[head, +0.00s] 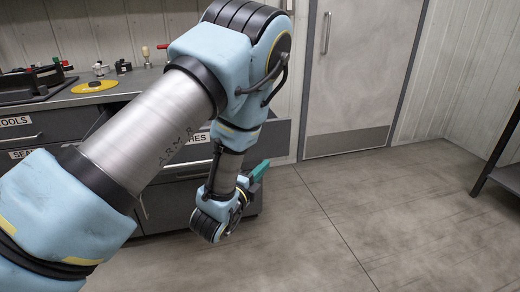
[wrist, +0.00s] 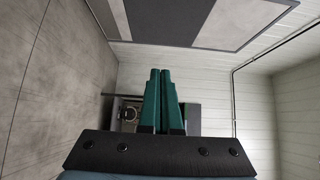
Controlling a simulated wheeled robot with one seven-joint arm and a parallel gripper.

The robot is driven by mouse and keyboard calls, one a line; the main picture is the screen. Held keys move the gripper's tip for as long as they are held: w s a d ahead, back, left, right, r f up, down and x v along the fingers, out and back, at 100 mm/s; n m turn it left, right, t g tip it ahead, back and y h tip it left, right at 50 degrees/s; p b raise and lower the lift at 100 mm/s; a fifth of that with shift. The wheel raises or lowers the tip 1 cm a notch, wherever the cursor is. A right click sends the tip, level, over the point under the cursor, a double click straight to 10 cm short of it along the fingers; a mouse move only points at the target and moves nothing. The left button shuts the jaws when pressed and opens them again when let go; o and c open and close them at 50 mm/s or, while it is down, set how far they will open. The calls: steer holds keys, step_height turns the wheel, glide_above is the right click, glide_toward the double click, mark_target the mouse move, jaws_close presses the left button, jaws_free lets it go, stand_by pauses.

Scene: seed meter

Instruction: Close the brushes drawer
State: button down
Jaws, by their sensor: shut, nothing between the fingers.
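The brushes drawer (head: 195,139) is in the grey cabinet in the head view, its label mostly hidden behind my arm so that only the last letters show. Its front appears to stand out from the cabinet, but my arm hides much of it and I cannot tell how far. My gripper (head: 260,170) is to the right of the label, low beside the cabinet's right end, its teal fingers pointing up and right. I cannot tell whether they touch the drawer. In the wrist view my gripper (wrist: 160,72) is shut and empty, its fingertips together.
The tools drawer (head: 45,126) is at the left, with another labelled drawer below it. The worktop (head: 90,99) holds a yellow disc (head: 95,87) and small parts. A grey door (head: 362,70) stands behind. A dark stand (head: 505,165) is at the right; the floor between is clear.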

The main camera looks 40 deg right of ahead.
steer(key=p, duration=0.2)
glide_toward(279, 141)
steer(key=s+d, duration=0.1)
steer(key=d, duration=0.3)
steer(key=w, duration=0.1)
steer(key=w+d+p, duration=0.1)
steer(key=shift+w+r, duration=0.1)
steer(key=shift+w, duration=0.15)
steer(key=shift+w+d, duration=0.2)
steer(key=shift+w, duration=0.05)
